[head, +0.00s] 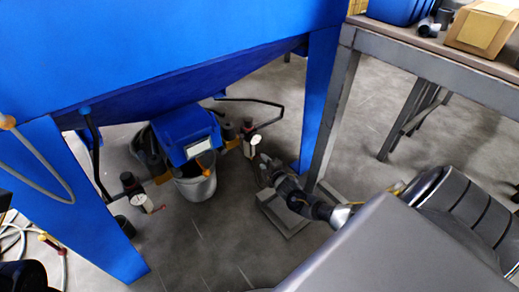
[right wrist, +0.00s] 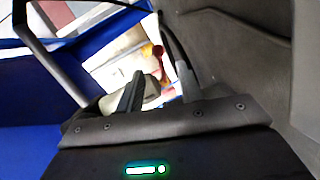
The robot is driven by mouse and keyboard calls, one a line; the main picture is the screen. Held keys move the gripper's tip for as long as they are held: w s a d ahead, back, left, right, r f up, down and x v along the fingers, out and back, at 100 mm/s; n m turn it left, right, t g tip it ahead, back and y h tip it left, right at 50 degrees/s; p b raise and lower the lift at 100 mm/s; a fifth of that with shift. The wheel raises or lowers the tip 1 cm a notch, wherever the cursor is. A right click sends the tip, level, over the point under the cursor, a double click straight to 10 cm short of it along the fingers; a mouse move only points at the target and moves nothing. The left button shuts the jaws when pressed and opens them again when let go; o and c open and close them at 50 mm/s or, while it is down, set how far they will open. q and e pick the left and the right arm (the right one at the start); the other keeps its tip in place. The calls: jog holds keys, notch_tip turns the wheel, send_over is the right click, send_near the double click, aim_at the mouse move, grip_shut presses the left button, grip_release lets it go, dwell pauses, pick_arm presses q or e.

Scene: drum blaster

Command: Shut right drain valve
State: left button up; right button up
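The right drain valve (head: 249,130) sits under the blue blaster, right of the blue box. A bent black bar (head: 281,112) reaches out to its right, and a pale tag-like part (head: 255,142) hangs below it. My right gripper (head: 263,164) is just below and right of this valve, close to it; contact cannot be told. In the right wrist view the two dark fingers (right wrist: 158,91) stand apart, with a pale part and a red-orange part beyond them. I see nothing clearly held. My left gripper is not in view.
A grey bucket (head: 197,183) stands below the blue box (head: 185,130). A blue leg (head: 317,95) and a grey table (head: 440,72) bound the right side. A second valve (head: 132,187) is at the left. Grey floor (head: 210,245) is clear in front.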

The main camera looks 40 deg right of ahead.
jog(key=shift+p+v, duration=0.45)
jog(key=shift+v, duration=0.95)
jog(key=shift+o, duration=0.2)
